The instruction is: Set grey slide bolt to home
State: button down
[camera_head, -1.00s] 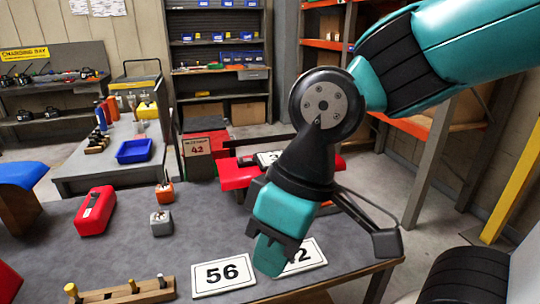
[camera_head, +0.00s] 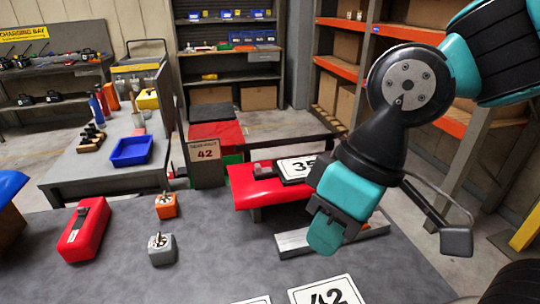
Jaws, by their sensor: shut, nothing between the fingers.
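A long pale grey metal bar (camera_head: 293,243) lies on the dark table behind my gripper; it looks like the grey slide bolt, but my gripper hides its middle and I cannot tell its setting. My gripper (camera_head: 326,232) points down at the right of the table, with its teal fingers shut and empty. It overlaps the bar in the picture; I cannot tell if they touch.
A red block with a grey top piece (camera_head: 78,240), an orange block (camera_head: 165,207) and a grey block (camera_head: 161,251) stand left on the table. A "42" plate (camera_head: 325,293) lies in front. A red stand (camera_head: 262,193) with a "35" plate (camera_head: 297,168) is behind. The table's middle is clear.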

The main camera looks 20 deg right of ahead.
aim_at(259, 170)
jog(key=z, duration=0.05)
jog(key=i, duration=0.45)
jog(key=u, duration=1.3)
jog(key=k, duration=0.5)
jog(key=z, duration=0.55)
jog(key=i, duration=0.5)
jog(key=z, duration=0.05)
